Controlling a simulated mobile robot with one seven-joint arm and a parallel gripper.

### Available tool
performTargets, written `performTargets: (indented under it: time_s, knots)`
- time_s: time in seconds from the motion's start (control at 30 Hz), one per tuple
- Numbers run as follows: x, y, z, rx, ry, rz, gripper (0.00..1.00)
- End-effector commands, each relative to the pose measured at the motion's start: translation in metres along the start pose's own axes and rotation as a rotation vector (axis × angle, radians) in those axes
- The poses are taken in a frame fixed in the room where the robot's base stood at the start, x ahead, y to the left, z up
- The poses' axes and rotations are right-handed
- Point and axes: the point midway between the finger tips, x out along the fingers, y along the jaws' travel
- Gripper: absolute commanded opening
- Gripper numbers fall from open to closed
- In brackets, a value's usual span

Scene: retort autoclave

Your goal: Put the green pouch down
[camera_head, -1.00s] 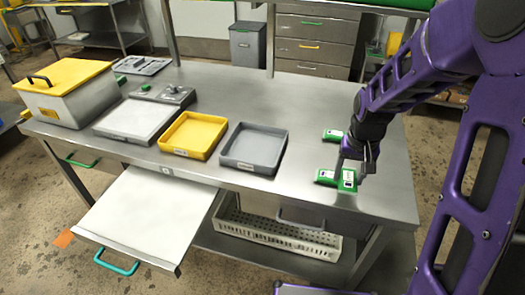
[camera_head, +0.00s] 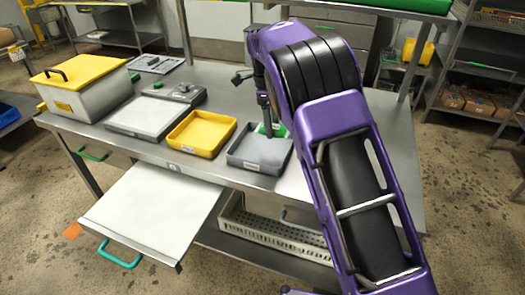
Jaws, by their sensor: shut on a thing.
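A green pouch (camera_head: 279,131) hangs in my gripper (camera_head: 268,122), which is shut on it. Only a small green part of the pouch shows, beside the dark fingers. In the picture it overlaps the far right part of the grey tray (camera_head: 245,164). I cannot tell how high it is above the tray floor or whether it touches. The visible floor of the grey tray looks empty. The other green pouches on the table are hidden behind my arm.
A yellow tray (camera_head: 203,150) stands left of the grey tray, and a scale-like device (camera_head: 140,115) is farther left. A white bin with a yellow lid (camera_head: 82,93) stands at the left end. An open drawer with a white surface (camera_head: 150,215) juts out in front.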

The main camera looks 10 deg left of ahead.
Motion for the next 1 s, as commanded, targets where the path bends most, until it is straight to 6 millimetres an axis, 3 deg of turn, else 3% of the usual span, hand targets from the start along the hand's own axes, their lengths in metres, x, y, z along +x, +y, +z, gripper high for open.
performTargets:
  time_s: [0.17, 0.8, 1.0]
  knots:
    - [0.006, 0.003, 0.013, 0.047, 0.000, 0.007, 0.00]
    - [0.095, 0.003, 0.023, 0.047, 0.000, 0.007, 0.00]
    - [0.096, 0.002, 0.023, 0.047, -0.002, 0.005, 0.00]
